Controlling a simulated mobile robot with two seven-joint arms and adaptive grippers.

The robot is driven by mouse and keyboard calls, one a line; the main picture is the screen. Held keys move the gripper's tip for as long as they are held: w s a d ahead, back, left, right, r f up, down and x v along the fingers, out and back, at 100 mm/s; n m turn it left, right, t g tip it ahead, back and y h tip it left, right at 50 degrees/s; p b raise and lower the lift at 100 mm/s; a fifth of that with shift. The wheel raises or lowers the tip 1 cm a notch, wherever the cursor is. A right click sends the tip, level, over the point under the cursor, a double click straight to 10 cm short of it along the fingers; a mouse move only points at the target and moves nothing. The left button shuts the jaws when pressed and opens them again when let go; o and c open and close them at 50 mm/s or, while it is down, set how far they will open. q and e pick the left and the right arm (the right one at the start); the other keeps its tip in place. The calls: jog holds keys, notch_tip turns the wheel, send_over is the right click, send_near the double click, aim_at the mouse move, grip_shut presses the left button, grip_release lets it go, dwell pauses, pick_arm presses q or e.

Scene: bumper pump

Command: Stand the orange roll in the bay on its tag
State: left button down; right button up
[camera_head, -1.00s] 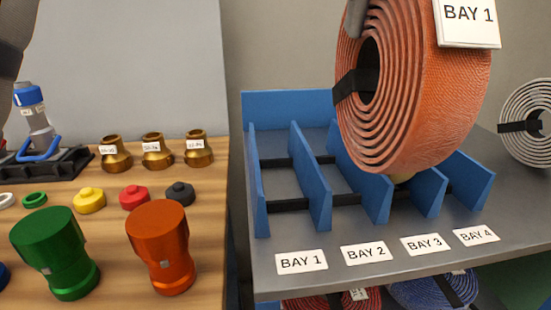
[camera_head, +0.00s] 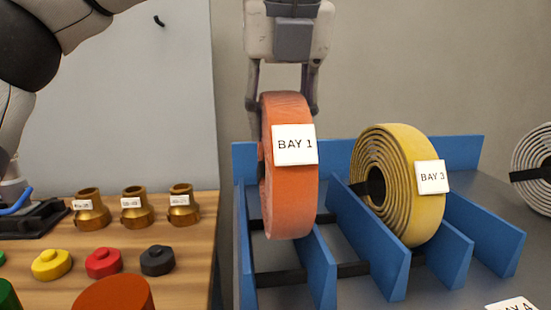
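The orange roll (camera_head: 287,205) is upright, with its white BAY 1 tag (camera_head: 295,145) facing me. My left gripper (camera_head: 283,105) reaches down from the top with one finger on each side of the roll's upper part, shut on it. The roll is at the leftmost bay of the blue rack (camera_head: 318,265), between the first two dividers. I cannot tell whether its bottom touches the bay floor. The BAY 1 label on the shelf edge is out of view. My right gripper is not in view.
A yellow roll (camera_head: 425,215) tagged BAY 3 stands in the third bay. A pale roll (camera_head: 532,170) is at the far right. The wooden bench (camera_head: 195,260) on the left holds brass fittings (camera_head: 135,208) and coloured caps (camera_head: 104,263). The second and fourth bays look empty.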

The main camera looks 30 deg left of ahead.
aim_at(276, 90)
pick_arm(q)
jog(key=x, duration=0.2)
jog(key=s+x, duration=0.1)
jog(key=x, duration=0.1)
jog(key=shift+w+a+f+b, duration=0.1)
jog(key=shift+f+b, duration=0.15)
jog(key=shift+b, duration=0.15)
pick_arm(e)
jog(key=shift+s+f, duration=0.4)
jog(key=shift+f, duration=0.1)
pick_arm(q)
jog(key=c, duration=1.1)
grip_release()
jog(key=shift+f, duration=0.15)
jog(key=shift+o, duration=0.2)
jog(key=p+v, duration=0.2)
jog(key=v, duration=1)
jog(key=shift+p, duration=0.35)
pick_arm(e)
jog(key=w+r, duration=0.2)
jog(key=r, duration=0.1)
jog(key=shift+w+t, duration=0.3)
